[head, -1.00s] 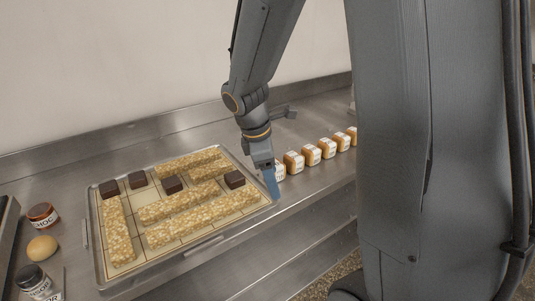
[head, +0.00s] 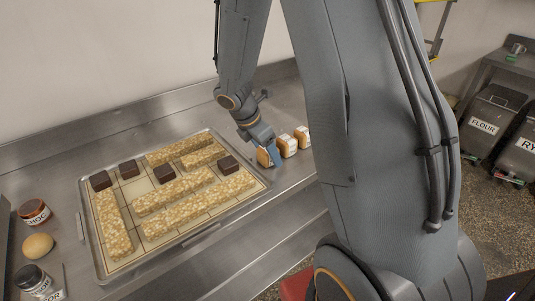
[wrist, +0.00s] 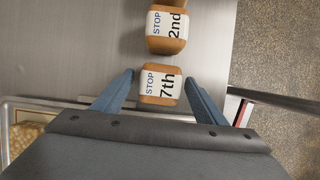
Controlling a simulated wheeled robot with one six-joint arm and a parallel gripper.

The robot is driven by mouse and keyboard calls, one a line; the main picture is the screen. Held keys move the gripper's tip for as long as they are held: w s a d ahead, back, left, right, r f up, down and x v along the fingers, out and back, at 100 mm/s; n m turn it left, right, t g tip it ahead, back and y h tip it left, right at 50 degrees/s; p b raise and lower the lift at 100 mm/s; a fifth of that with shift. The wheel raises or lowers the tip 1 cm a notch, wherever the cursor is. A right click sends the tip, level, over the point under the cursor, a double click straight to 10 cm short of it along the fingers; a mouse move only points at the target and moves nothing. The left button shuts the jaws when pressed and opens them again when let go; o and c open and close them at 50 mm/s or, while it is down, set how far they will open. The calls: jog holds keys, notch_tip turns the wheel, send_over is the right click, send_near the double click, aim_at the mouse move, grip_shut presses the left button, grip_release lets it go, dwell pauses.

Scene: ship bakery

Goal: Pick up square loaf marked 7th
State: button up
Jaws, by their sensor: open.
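The square loaf marked 7th (wrist: 161,87) is brown with a white label reading STOP and 7th. In the wrist view it lies between the tips of my gripper (wrist: 160,80), whose two blue fingers are open on either side of it. A small gap shows at each side. In the head view my gripper (head: 275,154) is down at the near end of the loaf row, beside the end loaf (head: 263,157), which it partly hides. The loaf marked 2nd (wrist: 167,28) is just beyond the 7th loaf.
More labelled loaves (head: 288,146) continue the row on the steel counter (head: 292,183). A tray (head: 217,218) with oat bars and dark blocks is to the left. Jars (head: 34,212) and a round bun (head: 38,246) are further left. The counter edge is close on the right in the wrist view.

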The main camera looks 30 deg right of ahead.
jog(key=shift+d+f, duration=0.1)
jog(key=shift+f, duration=0.2)
jog(key=shift+c, duration=0.2)
jog(key=c, duration=1.1)
